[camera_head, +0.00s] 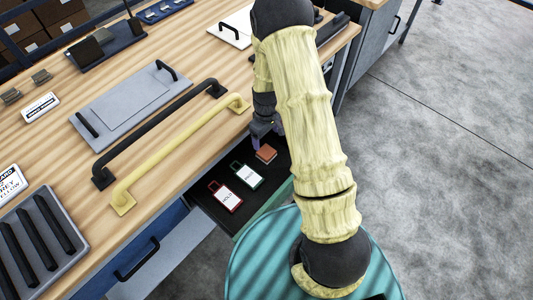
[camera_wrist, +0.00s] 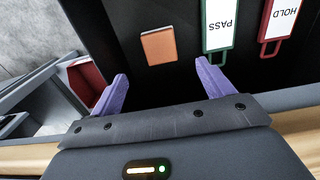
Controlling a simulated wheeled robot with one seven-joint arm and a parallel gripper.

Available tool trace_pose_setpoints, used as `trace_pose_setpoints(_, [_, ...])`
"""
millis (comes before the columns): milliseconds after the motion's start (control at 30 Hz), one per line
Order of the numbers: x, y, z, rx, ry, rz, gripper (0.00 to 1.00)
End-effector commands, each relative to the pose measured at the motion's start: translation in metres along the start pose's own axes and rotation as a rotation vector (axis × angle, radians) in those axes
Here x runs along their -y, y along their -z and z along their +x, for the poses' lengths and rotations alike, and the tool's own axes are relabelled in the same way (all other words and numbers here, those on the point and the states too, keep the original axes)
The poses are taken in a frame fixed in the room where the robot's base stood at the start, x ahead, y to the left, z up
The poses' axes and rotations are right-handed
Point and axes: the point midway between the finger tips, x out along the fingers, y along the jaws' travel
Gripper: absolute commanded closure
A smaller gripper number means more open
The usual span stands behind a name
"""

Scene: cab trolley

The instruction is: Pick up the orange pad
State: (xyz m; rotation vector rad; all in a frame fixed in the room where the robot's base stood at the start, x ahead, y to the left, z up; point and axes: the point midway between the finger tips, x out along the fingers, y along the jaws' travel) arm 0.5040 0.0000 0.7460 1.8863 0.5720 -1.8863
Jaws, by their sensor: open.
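The orange pad (camera_head: 266,153) is a small square block lying in an open black-lined drawer (camera_head: 212,208) below the worktop. In the wrist view the orange pad (camera_wrist: 158,46) lies flat on the dark drawer floor, ahead of my gripper and roughly between the lines of its fingers. My gripper (camera_wrist: 160,82) is open and empty, its two purple fingers apart and not touching the pad. In the head view my gripper (camera_head: 264,135) is just behind the pad at the worktop edge, partly hidden by my arm.
A green PASS tag (camera_head: 246,175) and a red HOLD tag (camera_head: 226,196) lie beside the pad in the drawer. A yellow handle bar (camera_head: 180,150), a black bar (camera_head: 155,133) and a grey plate (camera_head: 125,105) lie on the worktop (camera_head: 85,140). The drawer walls surround the pad.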

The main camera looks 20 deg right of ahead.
Motion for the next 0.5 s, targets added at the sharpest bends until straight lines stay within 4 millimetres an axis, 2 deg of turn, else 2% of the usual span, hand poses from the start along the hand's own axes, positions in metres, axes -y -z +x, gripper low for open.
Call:
trace_pose_setpoints(100, [0.000, -0.001, 0.022, 0.003, 0.002, 0.000, 0.20])
trace_pose_setpoints(233, [0.000, -0.001, 0.039, 0.002, 0.002, -0.001, 0.20])
trace_pose_setpoints(500, [0.000, 0.000, 0.043, 0.000, 0.000, 0.000, 0.20])
